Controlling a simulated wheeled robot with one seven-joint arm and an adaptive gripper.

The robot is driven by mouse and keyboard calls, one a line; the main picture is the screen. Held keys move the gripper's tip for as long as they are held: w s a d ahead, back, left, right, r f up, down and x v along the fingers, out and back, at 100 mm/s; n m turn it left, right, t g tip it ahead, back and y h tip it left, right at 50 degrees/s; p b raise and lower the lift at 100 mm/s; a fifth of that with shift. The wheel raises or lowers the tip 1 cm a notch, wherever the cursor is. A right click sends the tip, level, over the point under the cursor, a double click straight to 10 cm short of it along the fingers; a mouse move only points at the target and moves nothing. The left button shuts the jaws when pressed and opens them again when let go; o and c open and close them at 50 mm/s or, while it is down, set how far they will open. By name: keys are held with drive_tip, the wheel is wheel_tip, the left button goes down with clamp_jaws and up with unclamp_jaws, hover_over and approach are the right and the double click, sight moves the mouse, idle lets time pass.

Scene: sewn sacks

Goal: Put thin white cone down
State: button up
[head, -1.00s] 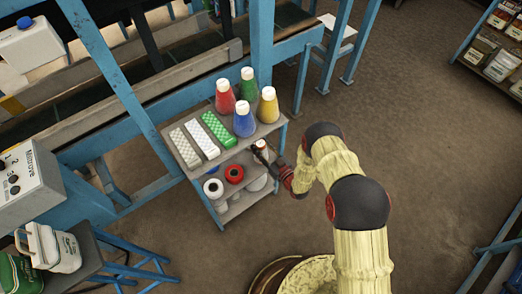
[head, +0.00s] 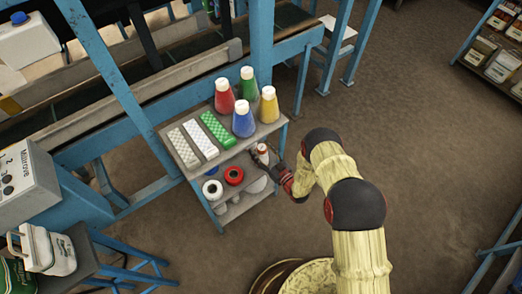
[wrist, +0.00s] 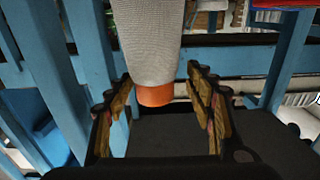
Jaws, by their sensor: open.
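The thin white cone (wrist: 150,40) shows in the wrist view, pale grey-white with an orange end, between the two fingers of my gripper (wrist: 160,85). A gap shows on each side of it, so my gripper is open around it and does not appear to touch it. In the head view the thin white cone (head: 262,150) stands at the right end of the cart's middle shelf, partly hidden, with my gripper (head: 269,161) reaching in from the right. What its base rests on is hard to see.
Red (head: 224,98), green (head: 248,85), blue (head: 243,121) and yellow (head: 268,106) cones stand on the cart's top (head: 185,153), above my gripper. A white spool (head: 212,189) and a red spool (head: 234,175) sit left of it. Open floor lies to the right.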

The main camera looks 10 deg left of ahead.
drive_tip(key=shift+d+r, duration=0.1)
drive_tip(key=shift+r, duration=0.05)
drive_tip(key=p+v, duration=0.2)
drive_tip(key=v, duration=0.9)
drive_tip(key=shift+s+d+p, duration=0.3)
drive_tip(key=shift+p, duration=0.1)
